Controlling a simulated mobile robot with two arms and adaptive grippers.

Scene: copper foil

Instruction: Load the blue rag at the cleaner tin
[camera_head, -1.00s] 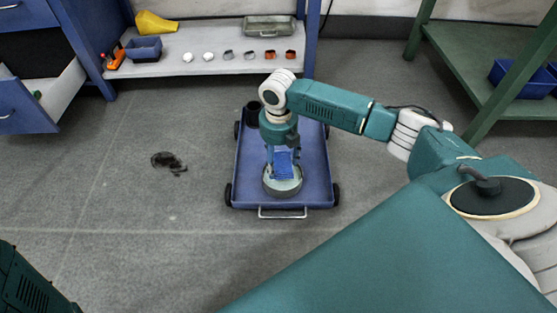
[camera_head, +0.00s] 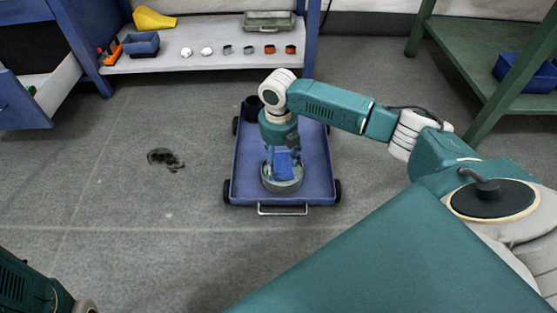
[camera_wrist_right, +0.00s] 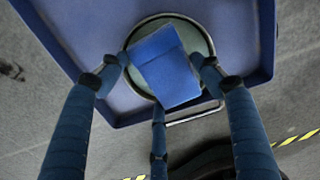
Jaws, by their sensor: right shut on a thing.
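The blue rag (camera_head: 285,167) is a small folded cloth between the fingers of my right gripper (camera_head: 283,160). The cleaner tin (camera_head: 284,187) is a round, shallow grey tin with a pale inside, standing on the blue cart. The rag is over the tin's opening, its lower end at about rim level; I cannot tell whether it touches the inside. In the right wrist view the rag (camera_wrist_right: 165,65) covers much of the tin (camera_wrist_right: 205,42), and the gripper's fingers (camera_wrist_right: 160,75) surround the rag. My left gripper is out of view; only part of that arm shows at the lower left.
The blue cart (camera_head: 315,165) has low walls, black wheels and a front handle. A black cup (camera_head: 250,108) stands at its back left. A shelf (camera_head: 210,66) with small parts is behind.

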